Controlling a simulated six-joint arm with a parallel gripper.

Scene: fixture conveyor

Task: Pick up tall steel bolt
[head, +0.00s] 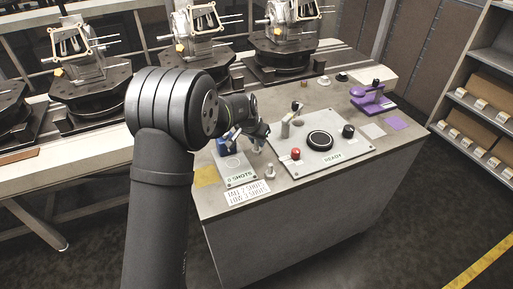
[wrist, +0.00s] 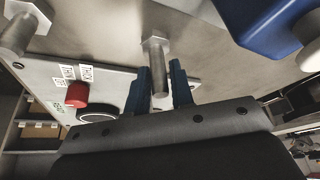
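A steel bolt (wrist: 158,70) stands upright on its hex head on the grey bench, shank towards the wrist camera. My gripper (wrist: 162,75) has its two blue fingers on either side of the shank; it looks open, with narrow gaps at most, and I see no clear grip. In the head view my gripper (head: 260,137) is low over the bench, between the shots box and the button panel, and the bolt there is hard to make out among the fingers. A second, shorter-looking bolt (head: 270,171) stands at the bench's front edge; it also shows in the wrist view (wrist: 20,28).
The button panel (head: 335,156) with a red button (head: 295,154) and black dial (head: 320,141) lies right of my gripper. The shots box (head: 238,173) is at left, with a blue part. A purple device (head: 372,98) stands farther right. A conveyor with machined housings runs behind.

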